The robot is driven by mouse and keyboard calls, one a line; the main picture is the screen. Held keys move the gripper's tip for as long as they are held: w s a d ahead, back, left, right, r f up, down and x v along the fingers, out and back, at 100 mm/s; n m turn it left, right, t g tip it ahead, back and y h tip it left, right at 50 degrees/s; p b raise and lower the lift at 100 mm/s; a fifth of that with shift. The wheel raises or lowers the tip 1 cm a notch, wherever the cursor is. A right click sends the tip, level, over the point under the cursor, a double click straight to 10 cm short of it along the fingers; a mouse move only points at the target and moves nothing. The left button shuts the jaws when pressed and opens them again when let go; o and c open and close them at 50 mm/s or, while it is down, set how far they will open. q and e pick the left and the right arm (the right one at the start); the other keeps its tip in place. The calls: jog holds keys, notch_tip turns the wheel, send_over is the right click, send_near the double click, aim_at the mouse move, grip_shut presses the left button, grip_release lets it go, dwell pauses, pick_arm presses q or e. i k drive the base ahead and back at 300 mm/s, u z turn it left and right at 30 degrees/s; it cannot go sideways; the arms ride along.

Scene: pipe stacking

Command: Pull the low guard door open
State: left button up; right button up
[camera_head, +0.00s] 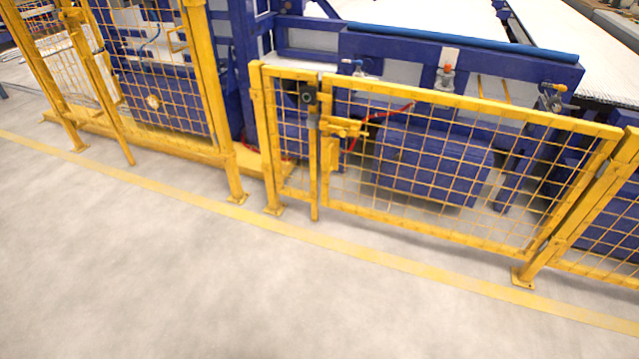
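The low guard door (440,170) is a yellow framed mesh panel at the centre right of the head view. It stands in line with the fence and looks shut. A yellow latch with a handle (343,128) is at its upper left, beside a dark round lock part (307,97) on the narrow fence panel (290,135). The door's right side meets a yellow post (577,215). Neither of my grippers is in view.
A tall yellow mesh fence (165,90) stands at the left. Blue machinery (435,165) is behind the door. A yellow floor line (400,262) runs in front of the fence. The grey concrete floor (200,280) in the foreground is clear.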

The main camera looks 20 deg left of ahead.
aim_at(597, 162)
jog(key=u, duration=1.05)
jog(key=i, duration=1.05)
jog(key=z, duration=0.1)
